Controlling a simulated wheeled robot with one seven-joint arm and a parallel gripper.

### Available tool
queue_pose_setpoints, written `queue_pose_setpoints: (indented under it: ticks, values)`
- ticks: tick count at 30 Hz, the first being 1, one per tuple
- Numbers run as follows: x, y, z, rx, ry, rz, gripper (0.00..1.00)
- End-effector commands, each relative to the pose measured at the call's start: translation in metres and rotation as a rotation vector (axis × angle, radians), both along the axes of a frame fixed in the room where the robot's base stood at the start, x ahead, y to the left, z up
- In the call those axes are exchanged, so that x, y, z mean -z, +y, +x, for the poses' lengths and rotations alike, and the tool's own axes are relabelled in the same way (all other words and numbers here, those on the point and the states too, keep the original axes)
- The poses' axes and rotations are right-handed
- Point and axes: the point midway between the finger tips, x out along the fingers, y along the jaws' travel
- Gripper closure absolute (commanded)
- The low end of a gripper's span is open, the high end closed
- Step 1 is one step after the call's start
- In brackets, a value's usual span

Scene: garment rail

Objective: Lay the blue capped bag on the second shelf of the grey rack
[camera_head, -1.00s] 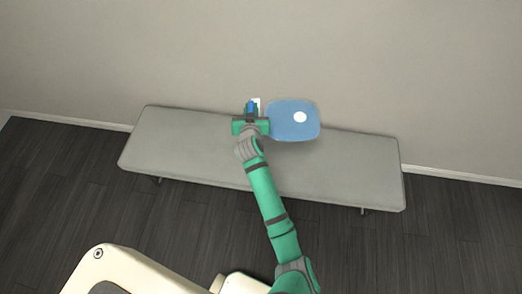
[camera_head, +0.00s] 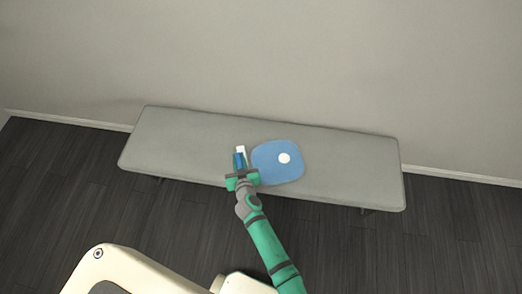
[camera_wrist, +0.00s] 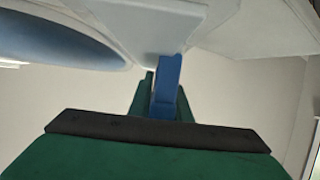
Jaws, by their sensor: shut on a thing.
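The blue capped bag (camera_head: 268,167) is a flat, rounded blue shape with a white round cap (camera_head: 284,158). In the head view it overlaps the grey bench, just right of my gripper (camera_head: 240,168). My gripper is shut on a narrow blue piece (camera_wrist: 167,85), with a white piece (camera_head: 240,149) beyond it. The bag moves with my gripper, but the join between them is not clear. In the wrist view a large blue oval with a pale rim (camera_wrist: 50,38) fills the upper left. I cannot tell whether the bag touches the bench. No grey rack shows.
A long grey padded bench (camera_head: 350,165) stands along the plain wall (camera_head: 300,60). Its top is clear left and right of the bag. Dark plank floor (camera_head: 60,200) lies in front of it.

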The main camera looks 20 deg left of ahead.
Motion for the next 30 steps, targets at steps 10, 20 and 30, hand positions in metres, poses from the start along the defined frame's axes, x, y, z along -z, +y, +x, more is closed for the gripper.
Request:
queue_pose_setpoints:
  ticks: [10, 20, 30]
  values:
    - [0.021, -0.005, -0.025, -0.011, -0.001, 0.0, 1.0]
    - [0.031, 0.002, -0.003, -0.007, -0.001, 0.004, 1.0]
    - [0.045, 0.013, 0.027, -0.016, -0.004, 0.0, 1.0]
